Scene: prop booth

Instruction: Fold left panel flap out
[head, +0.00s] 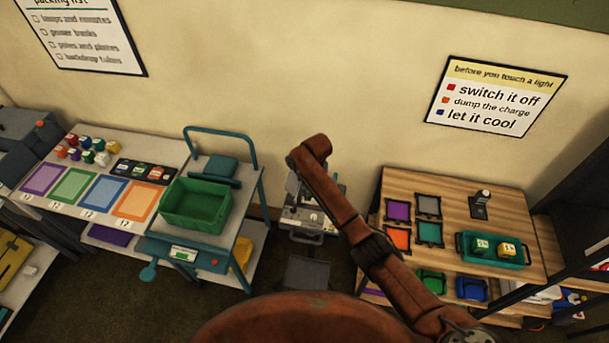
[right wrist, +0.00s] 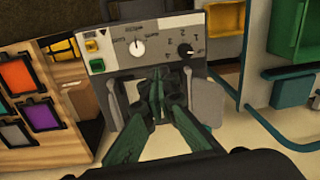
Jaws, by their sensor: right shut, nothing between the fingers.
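A grey machine (right wrist: 165,45) with a dial panel stands in front of my right gripper (right wrist: 157,88) in the right wrist view. The panel has a white knob, a black knob and small yellow and green buttons; its lettering looks upside down. A grey flap-like plate (right wrist: 205,103) is on the picture's right and a similar one (right wrist: 113,100) on its left; I cannot tell which is the left flap. My right gripper's green fingers are shut and empty between the plates. In the head view the machine (head: 310,218) is partly hidden by my right arm. My left gripper is out of view.
A bench with coloured mats (head: 73,185) and a green bin (head: 196,204) stands left of the machine. A wooden table (head: 445,205) with coloured tiles and a teal tray (head: 491,262) stands right. Little free room lies between them.

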